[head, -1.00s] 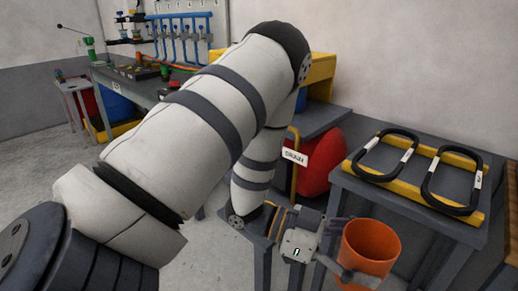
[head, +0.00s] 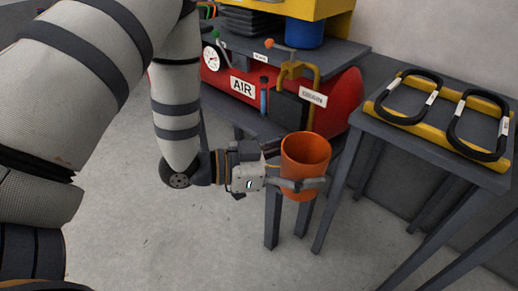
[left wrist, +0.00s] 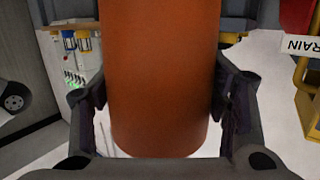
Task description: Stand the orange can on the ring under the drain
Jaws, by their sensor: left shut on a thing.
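The orange can (head: 306,160) is upright in my left gripper (head: 300,184), whose fingers are shut around its sides. In the left wrist view the can (left wrist: 165,75) fills the middle between the two fingers. The can is held up in front of a grey stand, left of the side table. The drain is marked by a white DRAIN label (head: 313,96) on a yellow bent pipe (head: 290,72), above and behind the can. I cannot make out the ring; the can and gripper may cover it. My right gripper is not in view.
A red air tank (head: 338,103) with an AIR label lies behind the can, under a grey bench (head: 340,53). A grey side table (head: 480,172) with black-handled yellow racks (head: 395,117) stands close on the right. Open floor (head: 160,240) lies to the front left.

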